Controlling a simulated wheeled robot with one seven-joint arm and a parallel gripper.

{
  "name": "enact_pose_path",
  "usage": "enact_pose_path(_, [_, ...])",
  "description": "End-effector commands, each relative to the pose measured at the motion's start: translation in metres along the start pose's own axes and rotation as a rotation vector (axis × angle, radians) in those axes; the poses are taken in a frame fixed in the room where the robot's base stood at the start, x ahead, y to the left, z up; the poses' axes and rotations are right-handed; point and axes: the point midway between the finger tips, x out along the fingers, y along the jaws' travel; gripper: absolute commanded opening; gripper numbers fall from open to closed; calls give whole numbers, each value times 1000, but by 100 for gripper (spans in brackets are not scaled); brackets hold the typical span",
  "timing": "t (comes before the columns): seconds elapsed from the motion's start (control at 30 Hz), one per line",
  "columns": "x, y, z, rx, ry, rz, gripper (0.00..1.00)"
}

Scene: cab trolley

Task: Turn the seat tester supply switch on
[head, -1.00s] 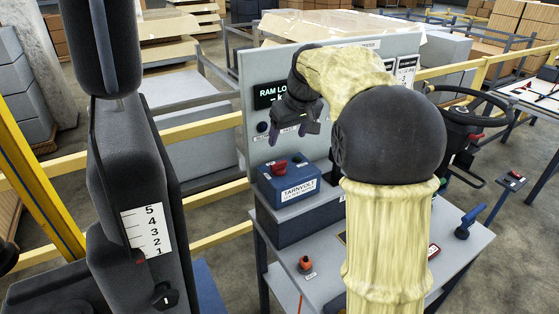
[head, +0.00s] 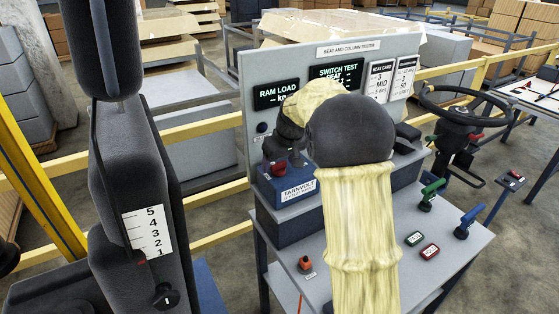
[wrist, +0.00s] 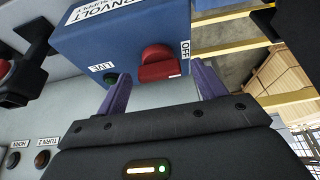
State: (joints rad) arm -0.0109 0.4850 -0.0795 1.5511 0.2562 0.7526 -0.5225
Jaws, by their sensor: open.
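The supply switch is a red knob (wrist: 160,68) on the blue Tarnvolt supply box (wrist: 112,38). In the wrist view an OFF label stands beside the knob, and a dark green lamp (wrist: 110,78) marked LIVE is on the same face. My gripper (wrist: 160,74) is open, with one purple finger on each side of the knob; I cannot tell whether either touches it. In the head view the red knob (head: 279,168) shows on the blue box (head: 262,186), and my arm hides most of the gripper.
The box stands on a grey trolley (head: 335,278) with an orange-red button (head: 305,264). A green lever (head: 431,193), a blue lever (head: 468,222) and a steering wheel (head: 465,105) are to the right. A black seat (head: 130,180) stands left. Tester displays are behind.

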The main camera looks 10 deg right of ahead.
Motion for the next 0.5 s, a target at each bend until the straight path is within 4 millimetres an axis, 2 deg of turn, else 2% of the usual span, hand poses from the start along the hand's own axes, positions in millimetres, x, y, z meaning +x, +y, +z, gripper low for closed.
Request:
enact_pose_path(0.07, [0, 0, 0, 0, 0, 0, 68])
enact_pose_path(0.2, [0, 0, 0, 0, 0, 0, 40])
enact_pose_path(0.3, [0, 0, 0, 0, 0, 0, 25])
enact_pose_path(0.5, [-1, 0, 0, 6, 0, 2, 25])
